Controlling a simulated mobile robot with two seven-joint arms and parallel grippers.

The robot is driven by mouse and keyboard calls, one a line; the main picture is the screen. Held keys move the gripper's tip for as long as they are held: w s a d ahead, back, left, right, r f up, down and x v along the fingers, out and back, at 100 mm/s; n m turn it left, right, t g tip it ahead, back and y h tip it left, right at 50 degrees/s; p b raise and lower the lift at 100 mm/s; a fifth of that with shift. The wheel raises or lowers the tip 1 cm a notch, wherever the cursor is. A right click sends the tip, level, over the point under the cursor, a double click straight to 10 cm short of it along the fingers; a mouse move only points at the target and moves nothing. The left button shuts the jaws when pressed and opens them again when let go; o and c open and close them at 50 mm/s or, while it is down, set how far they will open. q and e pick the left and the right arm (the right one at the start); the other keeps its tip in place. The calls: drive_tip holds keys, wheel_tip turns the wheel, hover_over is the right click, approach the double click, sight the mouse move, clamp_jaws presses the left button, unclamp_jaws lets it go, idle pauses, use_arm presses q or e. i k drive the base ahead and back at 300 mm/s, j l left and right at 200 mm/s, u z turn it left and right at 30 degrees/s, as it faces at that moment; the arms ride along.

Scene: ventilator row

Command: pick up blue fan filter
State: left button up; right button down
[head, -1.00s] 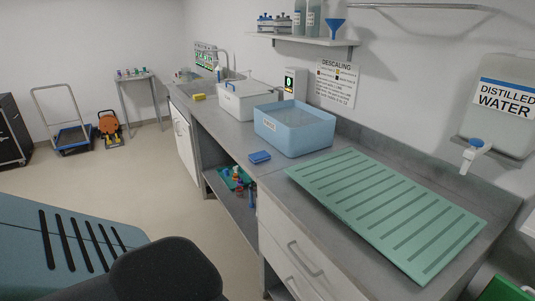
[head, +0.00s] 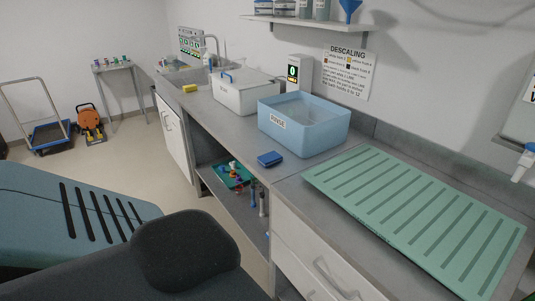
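A small flat blue block, which looks like the blue fan filter (head: 270,159), lies on the grey counter (head: 223,128) near its front edge. It sits just in front of the light-blue rinse tub (head: 304,124), apart from it. Nothing covers it. A dark rounded part and a blue-grey slotted panel, which seem to be mine, fill the lower left. No gripper fingers show in the head view.
A green slotted drying mat (head: 420,210) covers the counter at right. A white bin (head: 243,93) and yellow sponge (head: 190,88) stand farther back. A lower shelf (head: 232,200) holds small items. The floor (head: 110,165) at left is partly clear, with a trolley (head: 50,136) beyond.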

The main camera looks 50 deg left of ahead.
sight(271, 158)
drive_tip(key=j, duration=1.9)
drive_tip(key=z, duration=0.05)
